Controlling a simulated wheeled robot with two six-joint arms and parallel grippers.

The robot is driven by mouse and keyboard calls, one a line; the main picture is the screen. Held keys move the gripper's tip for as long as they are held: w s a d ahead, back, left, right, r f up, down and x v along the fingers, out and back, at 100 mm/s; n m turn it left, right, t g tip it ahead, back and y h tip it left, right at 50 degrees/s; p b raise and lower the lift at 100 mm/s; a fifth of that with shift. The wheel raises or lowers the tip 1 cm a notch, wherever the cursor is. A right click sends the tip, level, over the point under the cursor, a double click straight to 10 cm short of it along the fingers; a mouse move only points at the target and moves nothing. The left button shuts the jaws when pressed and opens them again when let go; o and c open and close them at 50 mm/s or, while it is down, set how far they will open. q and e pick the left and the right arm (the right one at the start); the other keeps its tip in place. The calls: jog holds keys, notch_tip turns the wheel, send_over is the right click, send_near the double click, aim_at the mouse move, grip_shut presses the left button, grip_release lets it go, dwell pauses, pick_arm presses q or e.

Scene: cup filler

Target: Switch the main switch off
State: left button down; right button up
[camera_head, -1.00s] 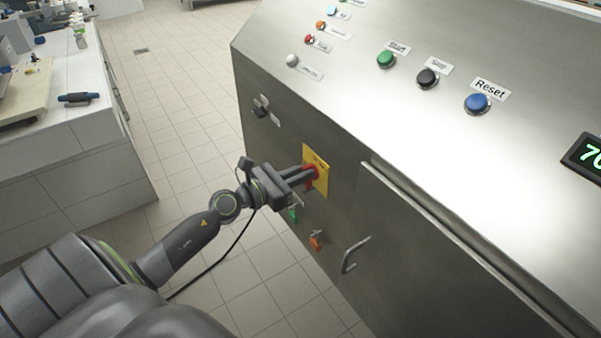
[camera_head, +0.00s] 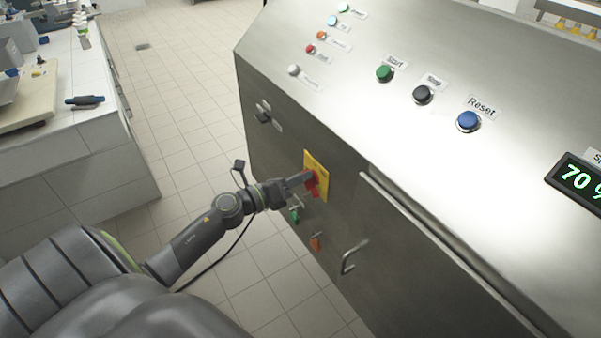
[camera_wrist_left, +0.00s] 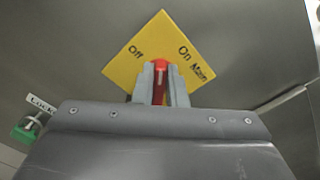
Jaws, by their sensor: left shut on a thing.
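The main switch is a red handle (camera_head: 313,187) on a yellow plate (camera_head: 321,170) on the front of the steel machine. My left gripper (camera_head: 306,180) reaches it from the left and is shut on the red handle. In the left wrist view, the red handle (camera_wrist_left: 160,75) stands between the two grey fingers (camera_wrist_left: 160,84). The yellow plate (camera_wrist_left: 160,40) looks turned onto a corner there, with "Off" on the left, "On" and "Main" on the right. The handle's tip lies between "Off" and "On" in that picture. The fingers hide part of the handle. My right gripper is not in view.
Below the switch are a green padlock (camera_head: 295,216) and an orange one (camera_head: 316,243). A door handle (camera_head: 352,256) sticks out to their right. Buttons and a display (camera_head: 577,180) are on the sloped top.

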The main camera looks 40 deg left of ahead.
pick_arm(q)
jog(key=n+p, duration=0.1)
jog(key=n, duration=0.2)
jog(key=n+p, duration=0.2)
jog(key=n, duration=0.1)
jog(key=n+p, duration=0.2)
jog(key=n, duration=0.1)
jog(key=shift+a+f, duration=0.25)
jog(key=shift+f, duration=0.15)
jog(key=shift+n+p, duration=0.35)
jog(key=shift+n, duration=0.05)
jog(key=c, duration=1.5)
grip_release()
jog(key=shift+f, duration=0.1)
jog(key=shift+o, duration=0.2)
